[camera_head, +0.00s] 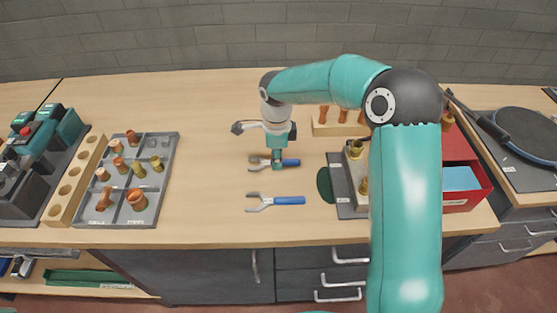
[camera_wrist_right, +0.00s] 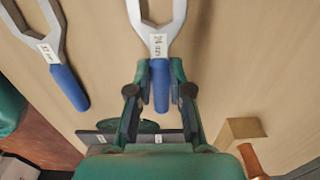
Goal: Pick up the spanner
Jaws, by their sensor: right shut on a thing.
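Two open-ended spanners with grey heads and blue handles are on the wooden worktop. My right gripper (camera_head: 277,163) comes down from above on the farther spanner (camera_head: 291,162). In the right wrist view, my right gripper (camera_wrist_right: 160,75) has its fingers on both sides of the blue handle of this spanner (camera_wrist_right: 159,45), shut on it. Its label is too blurred to read surely. The other spanner (camera_head: 276,201) lies nearer the front edge, untouched; it shows at the left in the right wrist view (camera_wrist_right: 68,86). My left gripper is not in view.
A grey divided tray (camera_head: 170,160) with several copper and brass fittings and a wooden holed block (camera_head: 73,185) stand at the left. A wooden rack (camera_head: 340,130) is behind the gripper. A red box (camera_head: 483,184) stands right. The worktop left of the spanners is clear.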

